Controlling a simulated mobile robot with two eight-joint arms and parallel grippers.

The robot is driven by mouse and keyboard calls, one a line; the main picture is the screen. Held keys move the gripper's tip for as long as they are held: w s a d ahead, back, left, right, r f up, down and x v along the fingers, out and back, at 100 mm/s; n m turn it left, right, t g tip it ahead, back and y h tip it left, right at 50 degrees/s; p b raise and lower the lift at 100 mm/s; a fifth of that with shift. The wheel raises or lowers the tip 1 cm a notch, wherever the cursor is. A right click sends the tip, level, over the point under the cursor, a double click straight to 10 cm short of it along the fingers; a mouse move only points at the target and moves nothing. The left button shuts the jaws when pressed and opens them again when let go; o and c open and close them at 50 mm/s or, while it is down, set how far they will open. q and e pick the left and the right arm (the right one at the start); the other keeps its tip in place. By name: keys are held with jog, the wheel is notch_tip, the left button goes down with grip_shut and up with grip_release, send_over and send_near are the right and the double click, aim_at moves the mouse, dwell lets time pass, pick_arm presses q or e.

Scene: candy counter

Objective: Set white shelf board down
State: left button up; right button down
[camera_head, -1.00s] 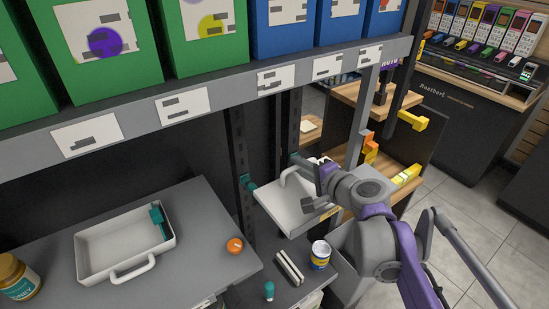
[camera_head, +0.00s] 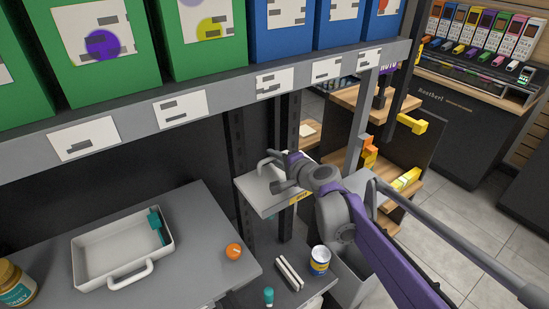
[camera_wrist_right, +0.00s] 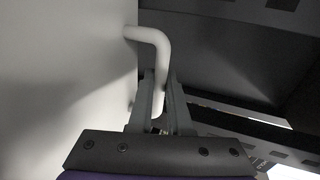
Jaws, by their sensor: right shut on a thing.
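The white shelf board (camera_head: 256,190) is between the dark uprights at the centre of the head view, with a yellow label on its near edge. My right gripper (camera_head: 288,172) is over it. In the right wrist view, my right gripper (camera_wrist_right: 160,82) is shut on the board's bent white handle (camera_wrist_right: 153,45), and the board's pale face (camera_wrist_right: 65,70) fills the left side. The arm covers part of the board in the head view. I cannot tell whether the board touches the shelf supports. My left gripper is not in view.
A grey shelf (camera_head: 195,205) at left holds a white tray (camera_head: 105,283), an orange ball (camera_head: 234,251) and a jar (camera_head: 16,285). Below the board, a lower shelf holds a can (camera_head: 319,261) and white bars (camera_head: 289,272). A grey beam (camera_head: 225,98) with boxes runs overhead.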

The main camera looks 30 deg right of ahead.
jog(key=c, duration=0.8)
grip_release()
jog(key=shift+c, duration=0.2)
jog(key=shift+r, duration=0.1)
notch_tip(320, 180, up, 3)
send_over(296, 191)
jog(key=shift+r+p, duration=0.15)
jog(key=shift+p, duration=0.25)
jog(key=shift+s+r, duration=0.15)
jog(key=shift+s, duration=0.3)
